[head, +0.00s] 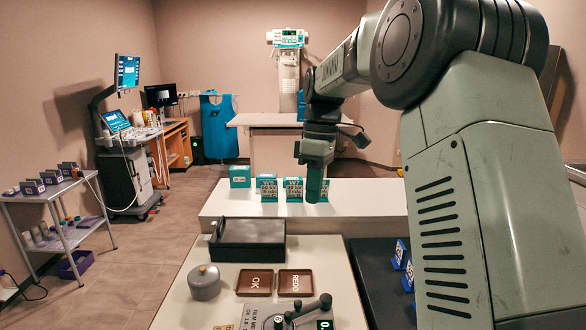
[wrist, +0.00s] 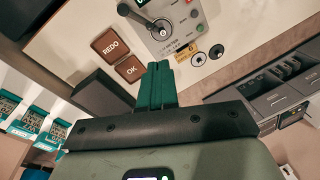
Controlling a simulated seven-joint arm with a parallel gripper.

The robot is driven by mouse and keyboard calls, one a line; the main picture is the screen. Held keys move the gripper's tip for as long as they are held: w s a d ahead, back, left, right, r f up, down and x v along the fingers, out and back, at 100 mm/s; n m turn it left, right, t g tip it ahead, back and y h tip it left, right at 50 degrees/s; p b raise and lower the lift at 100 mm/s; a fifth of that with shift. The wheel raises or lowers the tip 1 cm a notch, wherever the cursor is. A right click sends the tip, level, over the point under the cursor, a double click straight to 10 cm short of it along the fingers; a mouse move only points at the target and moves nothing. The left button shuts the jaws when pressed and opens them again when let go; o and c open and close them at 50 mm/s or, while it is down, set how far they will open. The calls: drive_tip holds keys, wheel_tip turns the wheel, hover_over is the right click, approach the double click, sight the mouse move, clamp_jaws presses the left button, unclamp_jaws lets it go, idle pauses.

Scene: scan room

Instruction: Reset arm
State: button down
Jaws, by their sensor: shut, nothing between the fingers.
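My gripper (head: 315,196) hangs from my raised arm in the head view, fingers pointing down, over the white raised shelf (head: 345,192). In the wrist view its teal fingers (wrist: 157,78) are pressed together with nothing between them. It is apart from the table and the things on it. My arm covers much of the right side of the head view.
Teal boxes (head: 268,188) stand on the shelf. The table holds a black case (head: 247,240), grey pot (head: 204,283), OK tray (head: 255,283), REDO tray (head: 296,283) and a control panel with a lever (wrist: 172,25). Blue card holders (head: 400,254) stand on a dark surface at right.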

drive_tip(key=s+d+r+m+t+h, duration=0.15)
drive_tip(key=s+r+m, duration=0.25)
drive_tip(key=s+r, duration=0.4)
drive_tip(key=s+d+f+m+t, duration=0.1)
drive_tip(key=s+m+t, duration=0.1)
drive_tip(key=s, duration=0.5)
drive_tip(key=s+d+f+m+t, duration=0.1)
drive_tip(key=s+m, duration=0.3)
drive_tip(key=s, duration=0.4)
drive_tip(key=s+d+f+m+t, duration=0.1)
drive_tip(key=s+d+m+t, duration=0.2)
drive_tip(key=s, duration=0.4)
drive_tip(key=shift+s, duration=0.25)
